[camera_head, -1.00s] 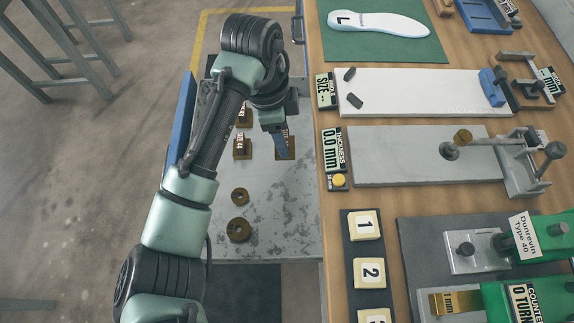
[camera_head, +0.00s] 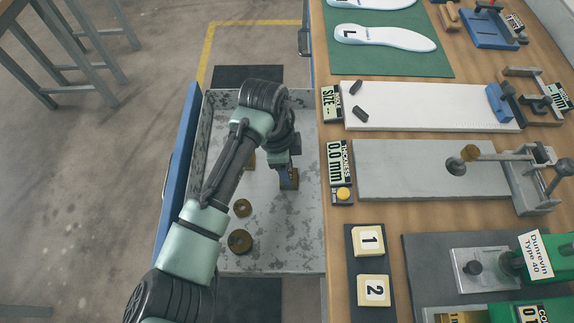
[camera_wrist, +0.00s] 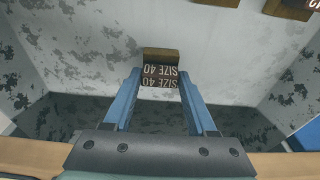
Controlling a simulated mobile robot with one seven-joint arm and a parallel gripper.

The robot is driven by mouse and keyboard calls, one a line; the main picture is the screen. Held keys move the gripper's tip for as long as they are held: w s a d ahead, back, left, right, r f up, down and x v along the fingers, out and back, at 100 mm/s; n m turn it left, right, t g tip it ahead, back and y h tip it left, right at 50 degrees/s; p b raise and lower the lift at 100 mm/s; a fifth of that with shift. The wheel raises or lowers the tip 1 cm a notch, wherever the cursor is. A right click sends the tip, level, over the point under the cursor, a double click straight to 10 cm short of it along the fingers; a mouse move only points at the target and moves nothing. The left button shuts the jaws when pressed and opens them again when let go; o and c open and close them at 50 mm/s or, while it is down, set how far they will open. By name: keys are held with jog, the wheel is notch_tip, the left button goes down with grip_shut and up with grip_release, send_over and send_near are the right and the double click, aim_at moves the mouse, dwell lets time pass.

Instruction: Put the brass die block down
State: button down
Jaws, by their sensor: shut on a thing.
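My gripper (camera_wrist: 163,88) is shut on the brass die block (camera_wrist: 160,55), whose dark face reads SIZE 40 in the wrist view. In the head view the block (camera_head: 289,180) is at my fingertips, inside the right part of the open grey drawer (camera_head: 290,240). The block looks upright and close above or on the drawer floor; I cannot tell whether it touches. My arm hides part of the drawer in the head view.
Another brass block (camera_head: 250,161) is mostly behind my arm, and brass blocks also show at the wrist view's top edge (camera_wrist: 287,9). Bare floor lies around the held block. The wooden workbench (camera_head: 335,215) borders the drawer's right side.

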jog(key=shift+c, duration=1)
grip_release()
notch_tip(320, 180, up, 12)
jog(key=a+p, duration=0.1)
jog(key=a, duration=0.1)
jog(key=w+d+r+n+t+h, duration=0.2)
jog(key=w+d+r+t, duration=0.45)
jog(key=d+r, duration=0.2)
notch_tip(320, 180, up, 38)
jog(key=f+n+t, duration=0.1)
jog(key=n+t, duration=1)
jog(key=t, duration=0.6)
send_over(279, 181)
jog(key=w+d, duration=0.1)
jog(key=d, duration=0.6)
jog(key=s+a+r+n+t+y, duration=0.3)
jog(key=s+a+r+n+t, duration=0.1)
jog(key=s, duration=0.4)
notch_tip(279, 181, up, 3)
jog(key=shift+s+a+f+n+y, duration=0.1)
jog(key=shift+s+a+n+y, duration=0.05)
jog(key=shift+a+n+y, duration=0.35)
